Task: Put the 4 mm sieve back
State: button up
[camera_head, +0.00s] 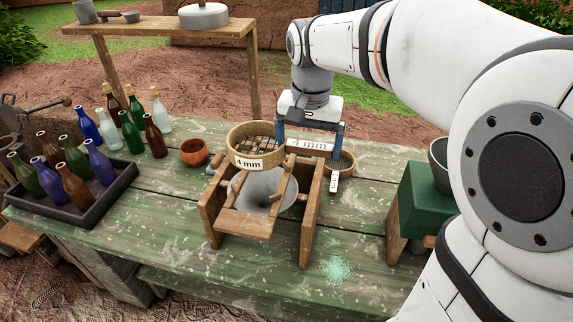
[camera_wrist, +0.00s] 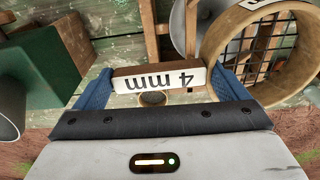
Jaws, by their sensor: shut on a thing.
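The 4 mm sieve is a round wooden ring (camera_head: 247,136) with a dark wire mesh and a white "4 mm" label on its front. In the wrist view the ring (camera_wrist: 218,62) shows large at the right. A wooden handle block with its own "4 mm" label (camera_wrist: 160,78) lies between my blue fingers. My gripper (camera_head: 309,140) is shut on this block, to the right of the ring. The ring overlaps the back of a wooden stand (camera_head: 309,215) with a grey funnel (camera_head: 282,186). I cannot tell whether the ring touches the stand.
A terracotta bowl (camera_head: 195,153) and several bottles, some in a dark tray (camera_head: 110,193), stand left. A green box (camera_head: 428,200) stands right.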

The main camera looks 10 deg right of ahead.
notch_tip(320, 180, down, 8)
jog(key=shift+d, duration=0.2)
jog(key=shift+f, duration=0.35)
jog(key=o, duration=0.8)
jog(key=shift+o, duration=0.2)
jog(key=shift+r, duration=0.1)
